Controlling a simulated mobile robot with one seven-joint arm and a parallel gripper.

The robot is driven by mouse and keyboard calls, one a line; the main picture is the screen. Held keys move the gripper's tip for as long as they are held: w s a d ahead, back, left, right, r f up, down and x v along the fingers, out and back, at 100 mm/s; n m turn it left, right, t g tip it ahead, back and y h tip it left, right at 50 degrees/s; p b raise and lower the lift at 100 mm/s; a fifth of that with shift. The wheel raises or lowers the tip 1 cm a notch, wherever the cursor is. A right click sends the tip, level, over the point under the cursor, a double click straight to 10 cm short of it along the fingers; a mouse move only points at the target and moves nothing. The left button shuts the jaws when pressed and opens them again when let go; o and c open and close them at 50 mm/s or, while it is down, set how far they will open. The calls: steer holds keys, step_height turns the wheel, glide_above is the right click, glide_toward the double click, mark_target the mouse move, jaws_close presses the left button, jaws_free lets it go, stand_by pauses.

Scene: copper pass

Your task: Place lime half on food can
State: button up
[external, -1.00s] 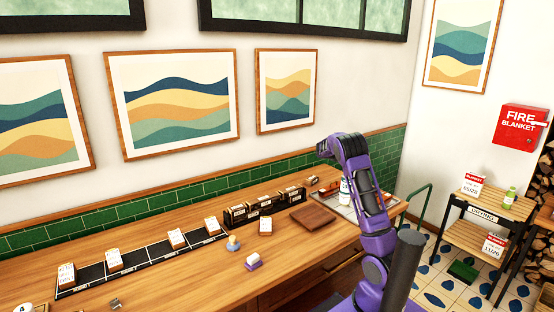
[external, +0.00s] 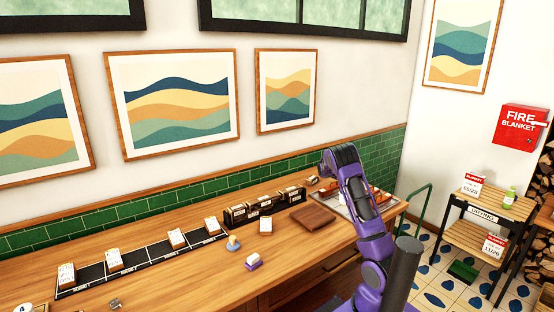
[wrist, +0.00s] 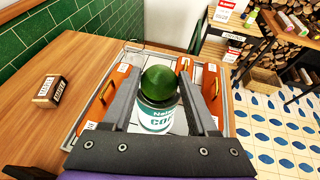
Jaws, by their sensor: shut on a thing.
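The lime half (wrist: 160,82) is a green dome in the middle of the wrist view. My gripper (wrist: 158,76) is shut on it, with a dark finger on each side. The food can (wrist: 157,117), white and green with lettering, is upright directly below the lime half and partly covered by it. I cannot tell whether the lime half touches the can's top. In the external view my arm hides the gripper, the lime half and the can.
The can stands in a light tray (wrist: 77,137) with orange boxes (wrist: 118,82) along its sides. A small labelled block (wrist: 50,90) sits on the wooden counter (wrist: 75,55) to the left. A wooden board (external: 313,217) lies left of the tray.

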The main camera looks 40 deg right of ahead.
steer(key=shift+f, duration=0.1)
steer(key=o, duration=0.4)
steer(key=shift+f, duration=0.1)
steer(key=shift+c, duration=0.2)
steer(key=o, duration=0.4)
steer(key=shift+o, duration=0.2)
steer(key=shift+r, duration=0.25)
steer(key=v, duration=1.2)
steer(key=shift+r, duration=0.1)
